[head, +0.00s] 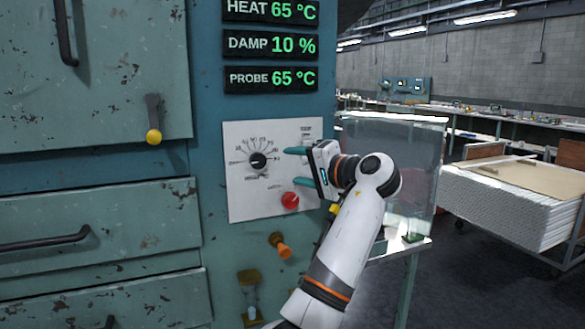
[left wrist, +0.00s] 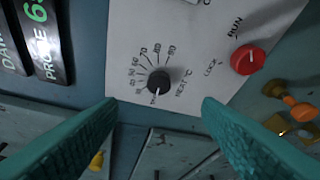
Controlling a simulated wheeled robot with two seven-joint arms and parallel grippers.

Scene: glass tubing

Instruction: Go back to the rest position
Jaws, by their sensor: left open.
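My left gripper (head: 292,167) is in front of the white control panel (head: 241,203) on the blue cabinet. Its two teal fingers are spread apart with nothing between them. In the left wrist view the open fingers (left wrist: 160,108) point toward the black heat dial (left wrist: 159,83), which has a white pointer line and lies beyond the tips. The dial also shows in the head view (head: 258,162), left of the fingers. A red knob (head: 290,201) sits below it, and the left wrist view shows it beside RUN and LOCK labels (left wrist: 248,59). My right gripper is not in view.
Green displays read HEAT 65 °C (head: 271,11), DAMP 10 % (head: 271,45) and PROBE 65 °C (head: 271,78). An orange knob (head: 281,247) and a yellow-tipped lever (head: 153,130) stick out from the cabinet. A clear box (head: 418,160) on a stand is just behind my arm. A cart (head: 505,205) stands at right.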

